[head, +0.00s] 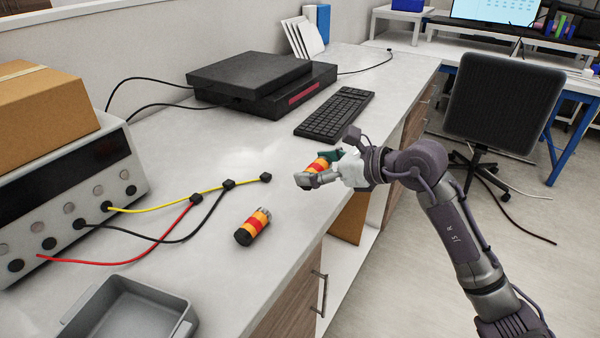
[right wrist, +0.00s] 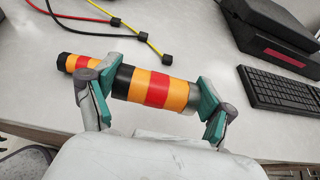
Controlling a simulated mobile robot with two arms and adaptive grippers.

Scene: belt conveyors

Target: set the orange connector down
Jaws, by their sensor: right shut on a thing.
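An orange connector (head: 316,166) with red bands is held in my right gripper (head: 320,170) over the front edge area of the grey worktop. In the right wrist view the connector (right wrist: 152,88) lies crosswise between the two green finger pads, its black end at the left pad and its grey end at the right pad. My right gripper (right wrist: 152,97) is shut on it. A second, like connector (head: 252,227) lies on the worktop to the left; it also shows behind the held one in the right wrist view (right wrist: 84,63). My left gripper is not in view.
A grey tray (head: 130,306) stands at the front left. Cables (head: 228,184) from the instrument box (head: 72,195) lie on the worktop (head: 200,145). A black keyboard (head: 335,113) and a black device (head: 262,85) are farther back. Bare worktop shows between cables and keyboard.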

